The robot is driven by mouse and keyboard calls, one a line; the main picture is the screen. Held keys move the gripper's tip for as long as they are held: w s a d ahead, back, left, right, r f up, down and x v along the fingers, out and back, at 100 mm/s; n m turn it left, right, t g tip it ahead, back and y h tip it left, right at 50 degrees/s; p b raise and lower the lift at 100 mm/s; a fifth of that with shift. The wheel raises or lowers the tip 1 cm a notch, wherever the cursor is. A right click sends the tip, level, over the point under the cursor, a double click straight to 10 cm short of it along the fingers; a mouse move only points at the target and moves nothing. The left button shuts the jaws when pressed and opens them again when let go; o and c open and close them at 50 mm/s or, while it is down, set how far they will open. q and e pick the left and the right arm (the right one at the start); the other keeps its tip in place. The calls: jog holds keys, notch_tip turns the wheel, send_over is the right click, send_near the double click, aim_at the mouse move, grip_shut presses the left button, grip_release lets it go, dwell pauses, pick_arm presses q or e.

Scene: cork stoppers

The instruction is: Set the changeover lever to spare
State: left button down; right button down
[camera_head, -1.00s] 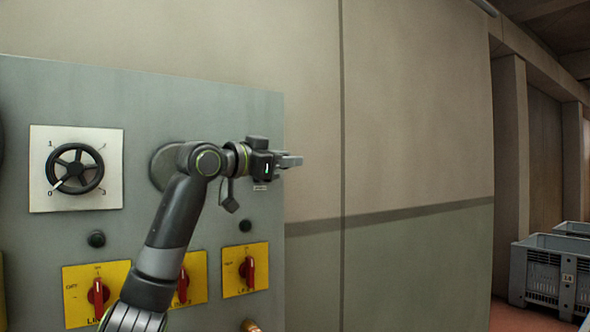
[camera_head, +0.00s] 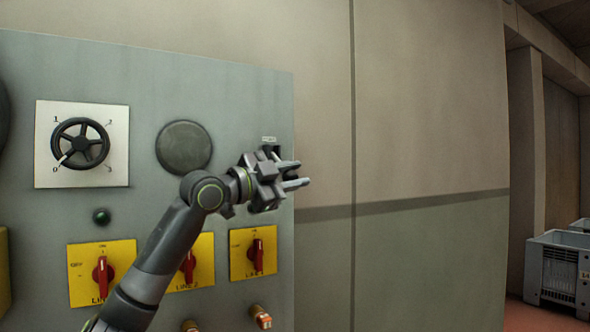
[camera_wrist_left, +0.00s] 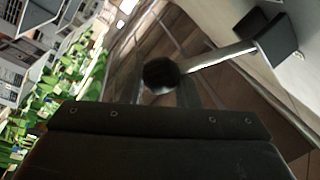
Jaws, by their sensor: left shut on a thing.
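The changeover lever shows in the left wrist view as a black ball knob (camera_wrist_left: 161,75) on a bright metal rod (camera_wrist_left: 222,56) from a dark mount (camera_wrist_left: 268,34). My left gripper (camera_head: 294,175) is at the right edge of the grey panel (camera_head: 225,100) in the head view, shut on the lever's knob. The gripper hides most of the lever there; part of the dark mount (camera_head: 267,151) shows just under a small label (camera_head: 268,139), too small to read. The dark palm of the left gripper fills the bottom of the wrist view. My right gripper is not in view.
A black handwheel (camera_head: 81,143) on a white plate points near 0. Red switches on yellow plates (camera_head: 102,273) line the lower panel. A small green lamp (camera_head: 101,216) and a round grey cover (camera_head: 184,147) are nearby. Right of the panel is bare wall; grey crates (camera_head: 558,272) stand far right.

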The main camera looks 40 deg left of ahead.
pick_arm(q)
jog(key=shift+w+a+f, duration=0.15)
jog(key=shift+a+f, duration=0.1)
jog(key=shift+f, duration=0.2)
jog(key=shift+d+f, duration=0.1)
jog(key=shift+f, duration=0.15)
jog(key=c, duration=1.1)
grip_release()
jog(key=shift+r, duration=0.1)
jog(key=shift+c, duration=0.2)
